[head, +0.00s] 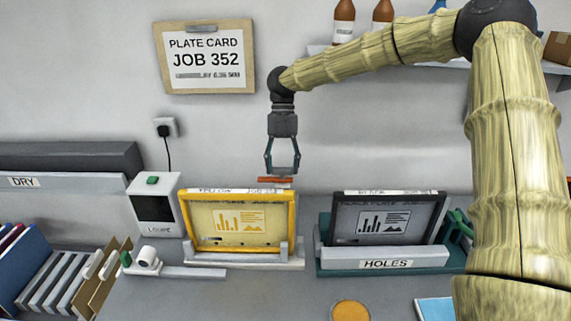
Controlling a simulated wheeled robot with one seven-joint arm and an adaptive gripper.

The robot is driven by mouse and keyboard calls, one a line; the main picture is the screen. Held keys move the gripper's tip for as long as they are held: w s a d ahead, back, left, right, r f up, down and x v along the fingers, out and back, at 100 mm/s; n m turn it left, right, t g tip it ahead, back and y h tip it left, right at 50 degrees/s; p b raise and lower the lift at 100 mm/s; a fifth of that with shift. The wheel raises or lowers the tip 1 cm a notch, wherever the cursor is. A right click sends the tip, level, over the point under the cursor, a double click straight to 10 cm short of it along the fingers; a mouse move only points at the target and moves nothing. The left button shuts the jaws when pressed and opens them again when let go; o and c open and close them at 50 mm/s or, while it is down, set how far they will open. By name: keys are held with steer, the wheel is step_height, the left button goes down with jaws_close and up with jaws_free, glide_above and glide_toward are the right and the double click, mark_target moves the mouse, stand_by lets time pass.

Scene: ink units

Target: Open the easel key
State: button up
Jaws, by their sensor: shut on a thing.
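My gripper (283,170) is in the head view, pointing down above the right end of the yellow framed plate (241,206). Its fingers are closed on a small red-orange bar (275,181) at the plate's top edge. I cannot tell whether the bar touches the frame. The yellow plate stands upright on a pale easel (276,262). A black framed plate (381,200) stands to the right on a teal easel with a white front strip (388,258) marked HOLES. No part is clearly marked as the easel key.
A white box (155,209) with a green button stands left of the yellow plate. A small white roller-like thing (147,258) lies below it. Folders (26,263) fill the lower left. A card reading JOB 352 (205,57) hangs on the wall. My arm blocks the right side.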

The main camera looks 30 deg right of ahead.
steer(key=shift+w+r, duration=0.1)
steer(key=o, duration=1.5)
steer(key=shift+d, duration=0.1)
steer(key=shift+c, duration=0.2)
steer(key=v, duration=1.1)
steer(key=shift+w+d+r, duration=0.15)
steer(key=shift+d+r, duration=0.05)
steer(key=shift+r, duration=0.15)
